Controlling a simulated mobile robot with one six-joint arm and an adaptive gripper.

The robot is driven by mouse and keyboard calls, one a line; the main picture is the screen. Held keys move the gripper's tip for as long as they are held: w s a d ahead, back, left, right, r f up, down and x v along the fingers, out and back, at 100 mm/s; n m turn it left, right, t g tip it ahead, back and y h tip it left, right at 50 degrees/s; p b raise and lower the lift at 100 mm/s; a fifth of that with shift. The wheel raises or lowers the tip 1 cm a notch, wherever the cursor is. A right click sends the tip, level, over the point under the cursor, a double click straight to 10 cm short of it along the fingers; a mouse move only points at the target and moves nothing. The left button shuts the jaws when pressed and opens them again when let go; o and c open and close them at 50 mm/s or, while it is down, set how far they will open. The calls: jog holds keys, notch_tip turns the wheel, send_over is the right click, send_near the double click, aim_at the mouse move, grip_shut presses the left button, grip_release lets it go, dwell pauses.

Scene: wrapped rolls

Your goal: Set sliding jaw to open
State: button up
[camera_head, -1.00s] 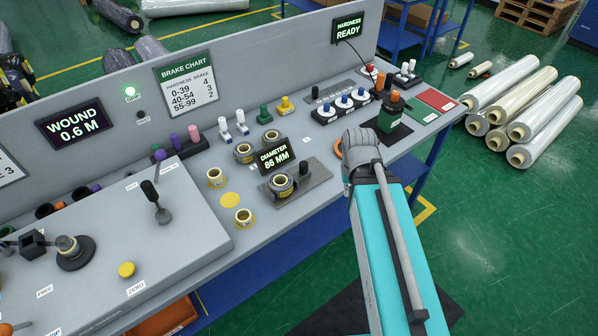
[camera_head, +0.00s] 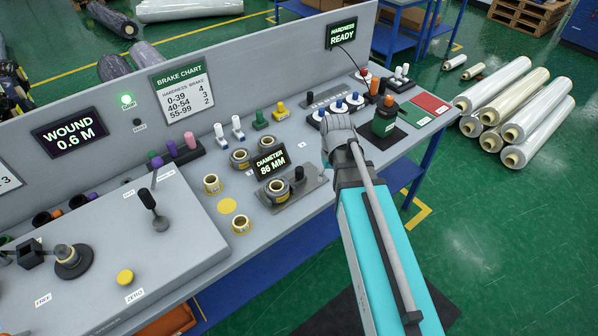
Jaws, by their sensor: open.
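The diameter gauge has a grey base plate (camera_head: 300,204) on the bench. A dark wrapped roll (camera_head: 276,192) with a yellowish core sits on the plate. The sliding jaw's black knob (camera_head: 299,174) stands just right of the roll. I cannot tell whether the jaw touches the roll. The gauge display (camera_head: 270,162) reads DIAMETER 86 MM. My arm reaches in from the lower right, and its grey wrist is right of and beyond the knob. My gripper's fingers are hidden behind the wrist.
Several small rolls stand around the gauge, one of them (camera_head: 213,184) to its left. A row of white-and-blue knobs (camera_head: 338,105) and a green block (camera_head: 384,123) stand close to my wrist. A sloped console (camera_head: 110,240) fills the left. The bench front strip below the gauge is clear.

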aim_at(300, 169)
jog(key=w+a+r+n+p, duration=0.2)
jog(key=w+a+n, duration=0.1)
jog(key=w+a, duration=0.5)
jog(key=w, duration=0.3)
jog(key=shift+w+a+r, duration=0.25)
jog(key=shift+w+r, duration=0.05)
jog(key=shift+w, duration=0.1)
jog(key=shift+f, duration=0.15)
notch_tip(300, 169, down, 14)
jog(key=b, duration=1.3)
jog(key=shift+r+b, duration=0.25)
jog(key=shift+b, duration=0.15)
jog(key=shift+c, duration=0.3)
grip_shut()
